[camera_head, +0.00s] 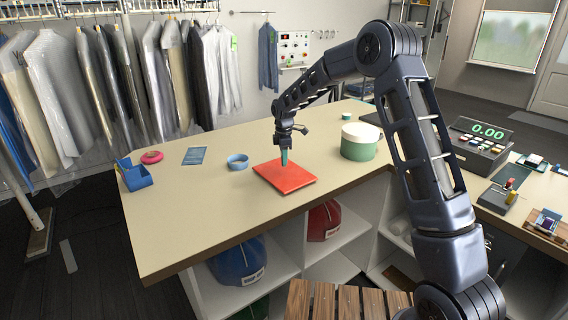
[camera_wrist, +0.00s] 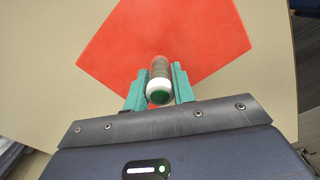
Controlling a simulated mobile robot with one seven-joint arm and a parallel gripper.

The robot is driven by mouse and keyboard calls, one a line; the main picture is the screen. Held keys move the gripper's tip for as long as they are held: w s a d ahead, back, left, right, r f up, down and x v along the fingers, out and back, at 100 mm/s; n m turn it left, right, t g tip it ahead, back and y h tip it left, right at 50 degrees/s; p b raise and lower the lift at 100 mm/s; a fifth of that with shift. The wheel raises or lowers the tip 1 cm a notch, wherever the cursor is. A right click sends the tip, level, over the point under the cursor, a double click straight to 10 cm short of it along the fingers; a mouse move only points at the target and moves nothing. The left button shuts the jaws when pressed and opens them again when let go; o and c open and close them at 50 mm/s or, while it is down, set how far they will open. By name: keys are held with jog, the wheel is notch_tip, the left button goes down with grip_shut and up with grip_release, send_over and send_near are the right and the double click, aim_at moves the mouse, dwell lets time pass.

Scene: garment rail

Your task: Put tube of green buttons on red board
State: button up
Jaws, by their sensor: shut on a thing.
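The red board (camera_head: 297,179) lies flat on the counter, and it fills the upper middle of the wrist view (camera_wrist: 200,42). My gripper (camera_head: 284,158) is over the board, pointing down. In the wrist view its two teal fingers (camera_wrist: 158,88) are shut on the tube of green buttons (camera_wrist: 159,91). The tube has a clear body, a white rim and a green end facing the wrist camera. Its far end is over the red board; I cannot tell whether it touches. In the head view the fingers mostly hide the tube.
A blue tape roll (camera_head: 238,161), a blue holder (camera_head: 134,175), a pink ring (camera_head: 151,157) and a blue card (camera_head: 194,155) lie to the left. A green tub with a white lid (camera_head: 359,142) stands right of the board. The counter's front left is clear.

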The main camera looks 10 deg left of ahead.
jog(key=shift+f, duration=1.45)
jog(key=shift+f, duration=0.1)
jog(key=o, duration=1)
notch_tip(320, 180, up, 12)
jog(key=shift+r, duration=0.15)
